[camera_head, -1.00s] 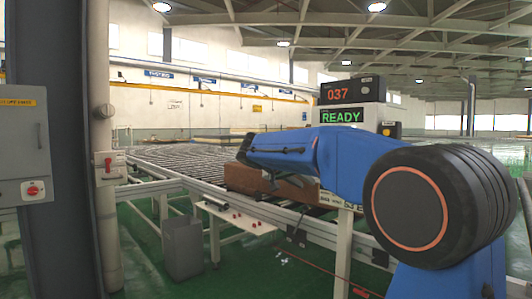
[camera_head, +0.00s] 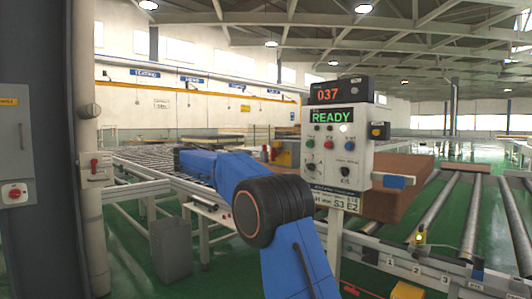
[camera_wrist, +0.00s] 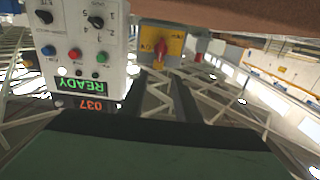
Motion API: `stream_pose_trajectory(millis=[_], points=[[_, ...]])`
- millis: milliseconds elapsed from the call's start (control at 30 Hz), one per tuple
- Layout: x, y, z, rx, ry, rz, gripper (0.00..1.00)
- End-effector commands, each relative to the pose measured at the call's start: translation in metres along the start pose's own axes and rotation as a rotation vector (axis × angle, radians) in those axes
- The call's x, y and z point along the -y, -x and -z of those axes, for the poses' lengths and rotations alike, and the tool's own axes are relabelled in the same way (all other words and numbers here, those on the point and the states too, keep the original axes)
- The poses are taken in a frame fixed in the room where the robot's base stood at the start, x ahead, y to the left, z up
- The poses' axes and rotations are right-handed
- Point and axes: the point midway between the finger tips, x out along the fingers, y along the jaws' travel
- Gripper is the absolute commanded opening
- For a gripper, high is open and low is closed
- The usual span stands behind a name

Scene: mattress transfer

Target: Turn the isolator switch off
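In the wrist view, which is upside down, a yellow plate with a red rotary handle (camera_wrist: 160,46) lies just beyond my fingers. My gripper (camera_wrist: 158,77) shows as two dark fingers, apart, with nothing between them. Other red switches are in the head view: a red-and-white handle (camera_head: 95,166) on the pale post and a red knob (camera_head: 14,193) on the grey cabinet at far left. I cannot tell which is the isolator.
The control panel (camera_head: 337,153) reads READY and stands close right of my arm; it also shows in the wrist view (camera_wrist: 85,45). A brown box (camera_head: 400,200) is behind it. Roller conveyors (camera_head: 472,215) run at right and left. A grey bin (camera_head: 171,248) stands at lower left.

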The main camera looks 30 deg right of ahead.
Motion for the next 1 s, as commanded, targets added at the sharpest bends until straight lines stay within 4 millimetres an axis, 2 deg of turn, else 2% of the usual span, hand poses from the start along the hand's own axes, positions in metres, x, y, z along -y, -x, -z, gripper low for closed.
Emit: stream_pose_trajectory(millis=[700,1000], points=[[-0.001,-0.125,-0.001,0.002,0.001,-0.002,0.3],[-0.001,-0.156,0.0,0.002,0.001,-0.001,0.3]])
